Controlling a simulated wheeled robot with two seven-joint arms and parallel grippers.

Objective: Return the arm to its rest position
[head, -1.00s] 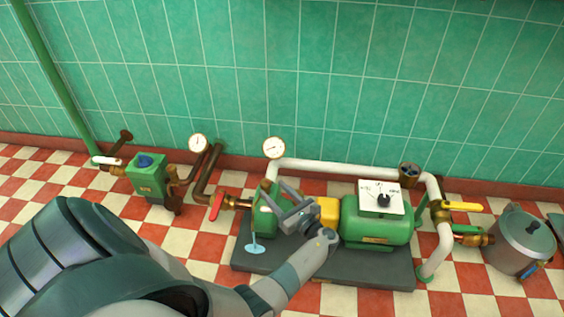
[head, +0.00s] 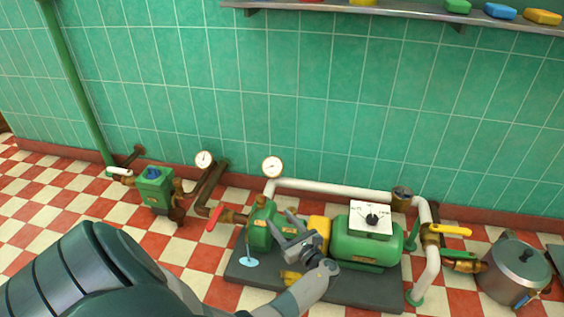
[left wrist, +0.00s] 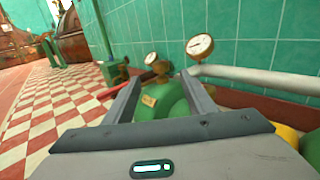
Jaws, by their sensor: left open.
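My left gripper (head: 282,228) is open and empty in the middle of the head view, at the end of my left arm. It is over the front side of the green pump (head: 260,228), pointing toward the upper left. In the left wrist view its two fingers (left wrist: 160,88) stand apart, with the round green pump body (left wrist: 172,102) seen between and beyond them. I cannot tell whether a finger touches the pump. My right gripper is not in view.
White pipe (head: 335,190) and gauges (head: 272,167) stand behind. A pot (head: 514,272) is at right. A shelf (head: 400,10) hangs above. Tiled floor lies open at left.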

